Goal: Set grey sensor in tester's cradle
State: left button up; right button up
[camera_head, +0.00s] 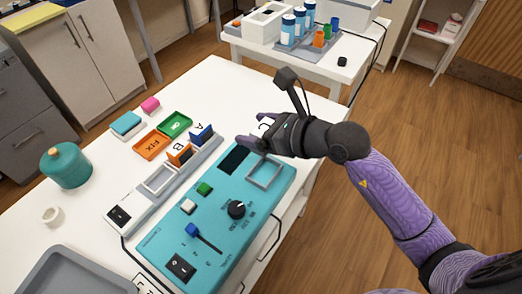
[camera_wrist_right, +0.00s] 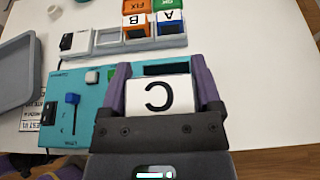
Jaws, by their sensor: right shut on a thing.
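My right gripper (camera_head: 257,131) is shut on the grey sensor (camera_head: 265,122), seen as a pale block with a black letter C. In the right wrist view the sensor (camera_wrist_right: 158,95) sits between the two purple fingers, its C face towards the camera. The teal tester (camera_head: 215,215) lies on the white table. Its cradle (camera_head: 278,180), a grey square frame, is empty and lies just below the gripper in the head view. The gripper hides part of the tester's far end. The sensor's underside is hidden. My left gripper is not in view.
A rack (camera_head: 127,205) beside the tester holds an orange B block (camera_head: 180,153) and a blue A block (camera_head: 201,134); one slot is empty. Orange (camera_head: 150,146) and green (camera_head: 175,124) trays lie behind. A teal pot (camera_head: 66,166) and grey tray (camera_head: 75,275) stand left.

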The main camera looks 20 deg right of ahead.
aim_at(258, 170)
notch_tip(258, 170, down, 10)
jog(key=b, duration=0.4)
jog(key=shift+s+r+b, duration=0.1)
jog(key=shift+b, duration=0.2)
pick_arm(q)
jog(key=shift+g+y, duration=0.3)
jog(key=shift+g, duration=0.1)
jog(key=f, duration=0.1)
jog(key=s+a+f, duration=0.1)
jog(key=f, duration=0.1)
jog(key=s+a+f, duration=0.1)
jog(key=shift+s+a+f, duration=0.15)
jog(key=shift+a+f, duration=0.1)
pick_arm(e)
jog(key=shift+r, duration=0.15)
jog(key=o, duration=1.1)
jog(key=shift+s+d+r+p, duration=0.15)
jog(key=shift+d+r+p, duration=0.05)
jog(key=shift+p, duration=0.1)
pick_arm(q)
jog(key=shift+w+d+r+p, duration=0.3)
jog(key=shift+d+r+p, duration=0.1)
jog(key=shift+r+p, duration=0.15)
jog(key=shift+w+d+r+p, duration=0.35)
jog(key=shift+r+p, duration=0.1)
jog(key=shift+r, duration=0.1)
pick_arm(e)
jog(key=v, duration=1.1)
jog(key=shift+s+d+r, duration=0.1)
jog(key=shift+s+r, duration=0.05)
